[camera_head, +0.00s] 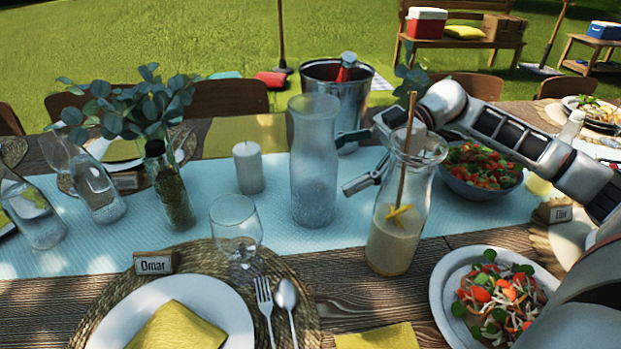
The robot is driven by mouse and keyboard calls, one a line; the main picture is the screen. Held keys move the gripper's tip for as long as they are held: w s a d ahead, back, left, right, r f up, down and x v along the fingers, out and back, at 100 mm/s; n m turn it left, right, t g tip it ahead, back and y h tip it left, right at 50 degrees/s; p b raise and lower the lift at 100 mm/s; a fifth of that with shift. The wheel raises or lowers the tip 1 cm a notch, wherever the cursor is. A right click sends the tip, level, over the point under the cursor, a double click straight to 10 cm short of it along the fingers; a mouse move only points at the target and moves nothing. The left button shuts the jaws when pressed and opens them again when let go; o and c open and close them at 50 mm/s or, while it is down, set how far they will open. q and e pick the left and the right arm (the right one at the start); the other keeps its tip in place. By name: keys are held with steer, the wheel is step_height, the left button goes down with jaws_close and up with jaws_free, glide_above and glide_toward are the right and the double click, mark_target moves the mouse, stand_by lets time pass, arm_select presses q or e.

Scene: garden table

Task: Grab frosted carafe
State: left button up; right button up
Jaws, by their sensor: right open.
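The frosted carafe (313,165) stands upright on the light blue runner near the middle of the table. It is tall and greyish, with a narrower waist and a flared top. My right gripper (345,163) comes in from the right with its fingers apart. One finger is by the carafe's right side near mid-height and the other is lower and nearer. I cannot tell whether the far finger touches the glass. Part of the gripper is hidden behind the creamy drink carafe (396,225). My left gripper is not in view.
The creamy carafe with a wooden stick stands close in front of my right arm. A metal bucket (352,92) with a bottle is behind. A white candle (248,167) and an empty wine glass (237,232) stand left. A salad bowl (480,178) is right.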

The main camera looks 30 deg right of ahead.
mark_target(293, 191)
steer(key=b+x, duration=0.1)
steer(key=x, duration=0.3)
steer(key=shift+s+a+f, duration=0.1)
steer(key=shift+a+f, duration=0.1)
steer(key=shift+a, duration=0.05)
steer(key=shift+a+f, duration=0.1)
steer(key=shift+a, duration=0.35)
steer(key=c, duration=2)
steer(key=shift+r, duration=0.3)
